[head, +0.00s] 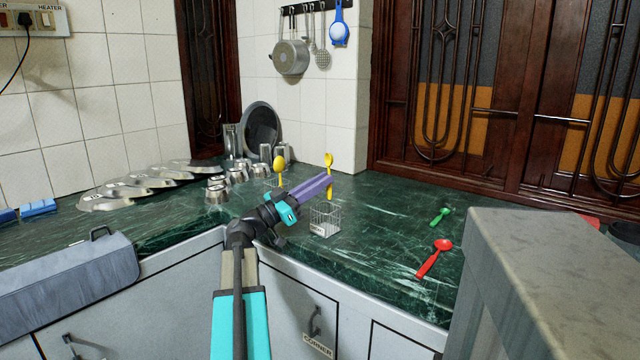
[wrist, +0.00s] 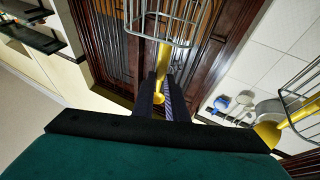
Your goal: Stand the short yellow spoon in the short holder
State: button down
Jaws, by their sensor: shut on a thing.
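A yellow spoon (head: 329,160) stands upright, bowl up, in my gripper (head: 328,181), which is shut on it. In the wrist view the spoon (wrist: 163,58) shows between the jaws (wrist: 160,96). A wire holder (head: 325,222) with a small label stands on the counter just below the spoon. In the wrist view the holder (wrist: 165,32) is at the top, and the handle points to it. I cannot tell whether the handle's tip is inside. A second yellow spoon (head: 280,164) stands bowl up in another wire holder (head: 272,184), behind and left.
A red spoon (head: 434,260) and a green spoon (head: 440,216) lie on the green counter (head: 385,215) to the right. Steel cups (head: 217,192) and a row of plates (head: 130,190) stand at the left. A grey block (head: 545,260) rises at the front right.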

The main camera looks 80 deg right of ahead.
jog(key=shift+f+b, duration=1.85)
jog(key=shift+b, duration=0.2)
jog(key=c, duration=1.7)
grip_release()
jog(key=shift+w, duration=0.1)
jog(key=b, duration=0.4)
send_near(327, 190)
jog(key=r, duration=0.1)
jog(key=w+a+r, duration=0.1)
jog(key=shift+w+a+r, duration=0.15)
jog(key=shift+w+r, duration=0.1)
jog(key=shift+r, duration=0.15)
dwell(0.3)
